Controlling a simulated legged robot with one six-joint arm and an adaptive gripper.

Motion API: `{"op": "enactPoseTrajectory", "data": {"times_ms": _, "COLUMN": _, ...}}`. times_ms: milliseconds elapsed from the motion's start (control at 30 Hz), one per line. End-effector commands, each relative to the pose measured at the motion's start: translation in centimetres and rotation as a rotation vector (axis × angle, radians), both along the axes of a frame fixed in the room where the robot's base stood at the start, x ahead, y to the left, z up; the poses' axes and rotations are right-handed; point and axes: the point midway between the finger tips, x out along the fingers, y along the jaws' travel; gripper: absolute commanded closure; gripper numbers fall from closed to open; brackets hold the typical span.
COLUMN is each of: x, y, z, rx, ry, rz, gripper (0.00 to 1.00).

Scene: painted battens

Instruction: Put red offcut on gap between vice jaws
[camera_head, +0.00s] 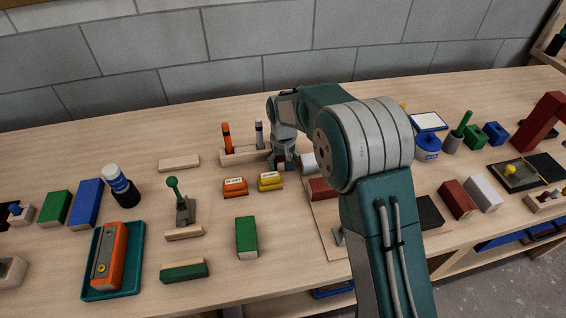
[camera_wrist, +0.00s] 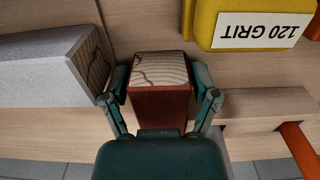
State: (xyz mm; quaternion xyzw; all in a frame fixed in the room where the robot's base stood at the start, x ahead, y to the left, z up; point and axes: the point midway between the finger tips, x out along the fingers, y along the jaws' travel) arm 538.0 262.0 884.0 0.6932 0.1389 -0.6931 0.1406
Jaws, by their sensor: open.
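The red offcut (camera_wrist: 160,103) stands between the fingers of my gripper (camera_wrist: 161,84) in the wrist view, its bare end grain facing up. The fingers are open on either side of it, close to its sides. In the head view my gripper (camera_head: 282,162) is low over the table's middle, and only a little red shows there. A red block (camera_head: 321,188) lies on a pale board (camera_head: 325,222), partly behind my arm, with a small metal part (camera_head: 338,237) near the front. I cannot tell whether this is the vice; no jaw gap shows clearly.
A yellow 120 grit block (camera_wrist: 258,20) and a pale grey block (camera_wrist: 42,64) lie close to my gripper. An orange block (camera_head: 235,187) and a wooden rack (camera_head: 240,157) with upright markers stand left of it.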

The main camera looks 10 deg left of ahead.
Motion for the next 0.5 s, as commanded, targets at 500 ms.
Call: {"op": "enactPoseTrajectory", "data": {"times_ms": 500, "x": 0.1, "y": 0.0, "z": 7.5, "rx": 0.002, "ry": -0.004, "rz": 0.000, "gripper": 0.22}}
